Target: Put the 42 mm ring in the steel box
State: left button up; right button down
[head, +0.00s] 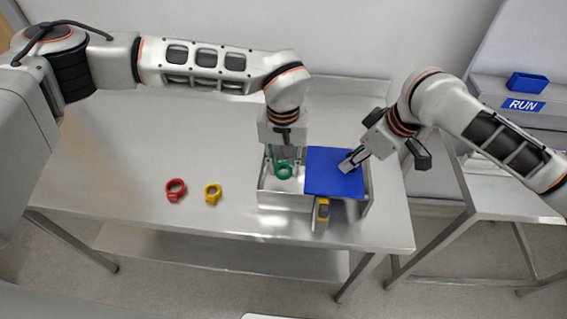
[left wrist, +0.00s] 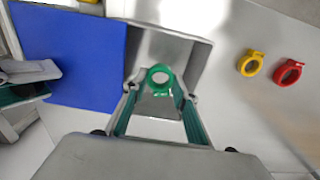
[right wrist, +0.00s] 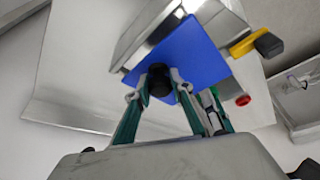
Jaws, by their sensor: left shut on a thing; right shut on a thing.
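The steel box (head: 285,200) stands near the table's front right, its left part open. A blue lid (head: 335,172) lies across its right part and also shows in the left wrist view (left wrist: 70,60). My left gripper (head: 284,164) points down at the open part, shut on a green ring (left wrist: 160,77); the ring hangs at the opening, its exact height unclear. My right gripper (head: 350,162) is shut on the lid's black knob (right wrist: 159,80). A red ring (head: 176,189) and a yellow ring (head: 213,193) lie left of the box. I cannot read any ring's size.
A yellow and dark piece (head: 321,210) sticks out at the box's front. The steel table (head: 110,150) is clear on its left. To the right, a second bench (head: 500,190) stands across a gap, with a blue bin (head: 527,82) and a RUN sign (head: 524,104) behind.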

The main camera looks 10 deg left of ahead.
jog(key=shift+d, duration=0.1)
dwell(0.3)
pick_arm(q)
jog(key=o, duration=0.9)
jog(key=o, duration=0.5)
jog(key=shift+r, duration=5.55)
